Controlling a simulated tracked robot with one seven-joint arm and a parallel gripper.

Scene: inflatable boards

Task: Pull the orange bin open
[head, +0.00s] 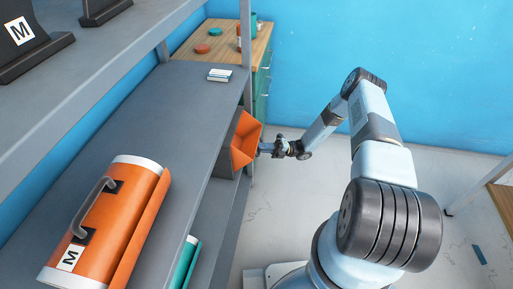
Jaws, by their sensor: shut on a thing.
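The orange bin (245,139) shows in the head view as an open-topped orange box front at the far end of the grey shelf unit, below its top surface. It sticks out past the shelf's edge, tilted outward, with its inside partly visible. My gripper (264,148) is at the bin's outer right edge and is shut on it. The fingertips are small in this view, and the exact part of the bin they hold is hard to make out.
A grey shelf (175,130) carries an orange case (110,225) with a handle and a small stack of cards (219,75). A wooden-topped cabinet (225,45) stands behind. A teal item (187,262) lies on a lower shelf. Floor right of the shelf is clear around my arm.

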